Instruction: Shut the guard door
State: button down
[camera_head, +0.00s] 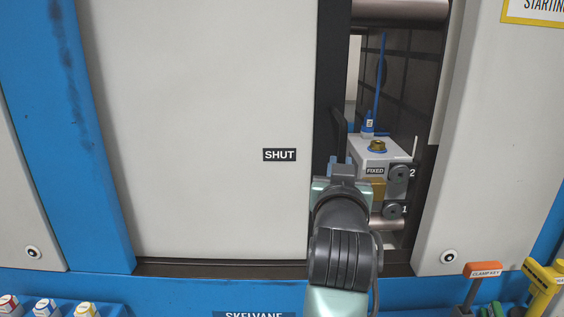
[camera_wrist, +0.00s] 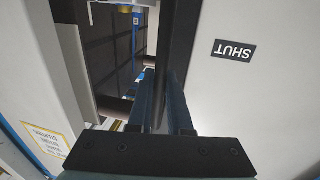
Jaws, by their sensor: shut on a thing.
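The guard door (camera_head: 205,120) is a large pale panel with a "SHUT" label, also seen in the wrist view (camera_wrist: 255,100). A dark strip (camera_head: 329,100) runs down its right edge. An open gap separates this edge from the right frame. My gripper (camera_head: 342,168) is at the edge, low on the door. In the wrist view, its two dark blue fingers (camera_wrist: 161,100) stand on either side of a dark upright bar (camera_wrist: 172,50) along the door edge. They are shut on this bar. The lower part of the bar between the fingers is partly hidden.
The pale right frame (camera_head: 475,150) bounds the gap. A dark track (camera_head: 220,268) runs below. An orange clamp key (camera_head: 483,270) and a yellow-handled tool (camera_head: 545,275) stand lower right.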

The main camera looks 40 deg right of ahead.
jog(key=s+d, duration=0.4)
jog(key=d, duration=0.1)
jog(key=s+d, duration=0.4)
jog(key=d, duration=0.2)
jog(key=s+d, duration=0.5)
jog(key=d, duration=0.1)
jog(key=shift+d+r, duration=0.15)
jog(key=shift+d, duration=0.05)
jog(key=c, duration=1.2)
grip_release()
jog(key=o, duration=0.4)
jog(key=shift+d, duration=0.25)
jog(key=shift+c, duration=0.2)
jog(key=shift+w+a, duration=0.1)
jog(key=shift+a, duration=0.1)
jog(key=shift+a, duration=0.1)
jog(key=b+v, duration=0.3)
jog(key=v, duration=0.9)
jog(key=shift+s+a+b, duration=0.2)
jog(key=shift+s+b, duration=0.15)
jog(key=shift+b, duration=0.05)
